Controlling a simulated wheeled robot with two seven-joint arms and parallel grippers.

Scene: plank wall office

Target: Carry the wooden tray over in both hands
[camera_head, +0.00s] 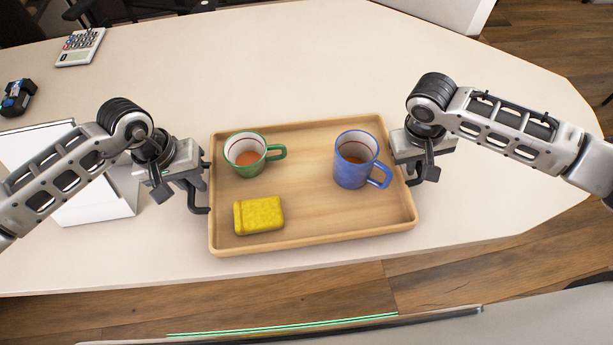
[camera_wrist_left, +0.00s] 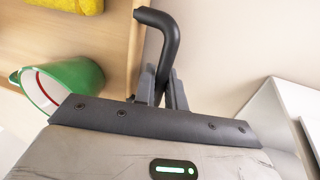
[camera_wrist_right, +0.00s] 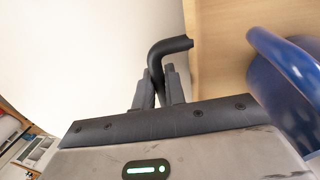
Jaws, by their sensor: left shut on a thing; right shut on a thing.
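The wooden tray (camera_head: 300,200) is at the middle of the head view, over the pale table, and looks level. It carries a green mug (camera_head: 246,153) at the back left, a blue mug (camera_head: 352,160) at the right, both with brown-orange liquid inside, and a yellow block (camera_head: 258,215) at the front left. My left gripper (camera_head: 200,196) is shut on the black handle at the tray's left side; the handle also shows in the left wrist view (camera_wrist_left: 166,40). My right gripper (camera_head: 412,172) is shut on the black handle (camera_wrist_right: 160,55) at the right side. I cannot tell whether the tray touches the table.
The table (camera_head: 300,60) is clear behind the tray and to the right. A white angled object (camera_head: 95,195) stands left of the tray, behind my left arm. A calculator (camera_head: 80,47) and a small dark object (camera_head: 17,97) lie at the far left. The table's front edge is close.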

